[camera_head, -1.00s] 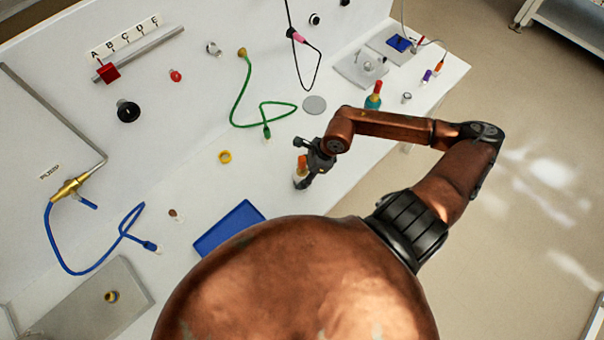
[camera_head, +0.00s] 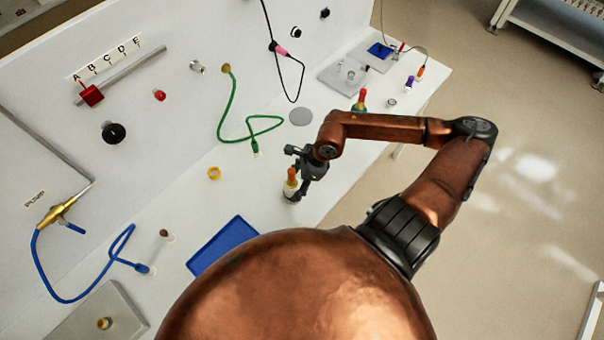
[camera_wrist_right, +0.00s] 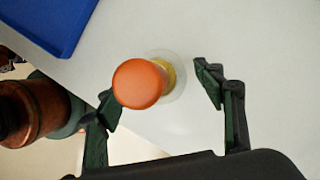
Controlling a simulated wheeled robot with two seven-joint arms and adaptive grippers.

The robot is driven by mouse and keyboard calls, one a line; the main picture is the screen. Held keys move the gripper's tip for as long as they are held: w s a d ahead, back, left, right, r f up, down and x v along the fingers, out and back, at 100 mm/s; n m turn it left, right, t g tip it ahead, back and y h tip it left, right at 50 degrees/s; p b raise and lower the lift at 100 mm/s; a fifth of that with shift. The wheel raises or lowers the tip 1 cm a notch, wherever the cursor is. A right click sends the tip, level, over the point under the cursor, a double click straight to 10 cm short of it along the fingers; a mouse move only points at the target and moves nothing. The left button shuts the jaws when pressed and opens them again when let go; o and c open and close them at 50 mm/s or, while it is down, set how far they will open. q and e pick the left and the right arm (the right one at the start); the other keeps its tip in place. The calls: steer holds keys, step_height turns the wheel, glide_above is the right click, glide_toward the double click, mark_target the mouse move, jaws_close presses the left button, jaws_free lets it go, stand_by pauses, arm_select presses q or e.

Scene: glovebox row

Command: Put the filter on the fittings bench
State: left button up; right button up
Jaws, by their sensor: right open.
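I cannot tell for sure which thing is the filter. A small upright bottle with an orange top (camera_head: 291,184) stands on the white bench (camera_head: 185,215). It also shows in the right wrist view (camera_wrist_right: 139,84), with a clear, yellowish part below the top. My right gripper (camera_head: 297,174) is open around it, and in the right wrist view the two fingers (camera_wrist_right: 158,98) stand apart on either side of it. I see a gap between the right finger and the bottle; the left finger is close to the orange top. My left gripper is not in view.
A blue tray (camera_head: 222,246) lies near the bottle. A yellow ring (camera_head: 214,173), a grey disc (camera_head: 301,117) and a green hose (camera_head: 229,110) are farther back. A red-topped bottle (camera_head: 360,101) stands beyond my right forearm. A blue hose (camera_head: 75,298) lies at left.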

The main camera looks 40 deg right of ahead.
steer(key=p+v, duration=0.1)
steer(key=v, duration=0.8)
steer(key=shift+r, duration=0.35)
steer(key=shift+s, duration=0.1)
